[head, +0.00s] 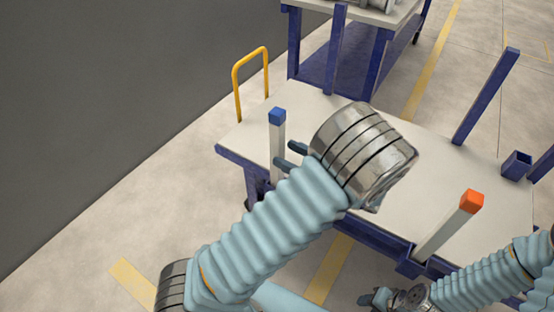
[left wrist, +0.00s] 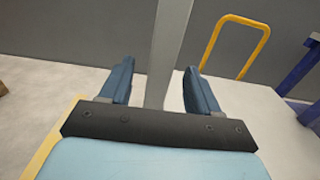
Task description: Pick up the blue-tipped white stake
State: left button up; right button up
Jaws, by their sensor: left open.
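The blue-tipped white stake (head: 277,140) stands upright at the left end of the cart in the head view. My left gripper (head: 289,156) is open, its dark fingers reaching toward the stake from the right. In the left wrist view the stake (left wrist: 168,50) shows as a pale post running between the two open fingers (left wrist: 155,88), with a gap on each side. Its blue tip is out of that view. My right gripper (head: 375,299) is low at the bottom of the head view; its finger opening is unclear.
A white-topped cart (head: 430,150) with blue posts fills the middle. An orange-tipped white stake (head: 450,224) leans at its front edge. A yellow hoop rail (head: 250,72) is behind the blue-tipped stake. A second cart (head: 345,50) stands at the back.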

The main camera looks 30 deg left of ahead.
aim_at(272, 145)
pick_arm(q)
jog(key=a, duration=0.6)
jog(key=shift+w+r+p, duration=0.2)
jog(key=shift+w+p, duration=0.1)
jog(key=shift+w, duration=0.05)
grip_shut()
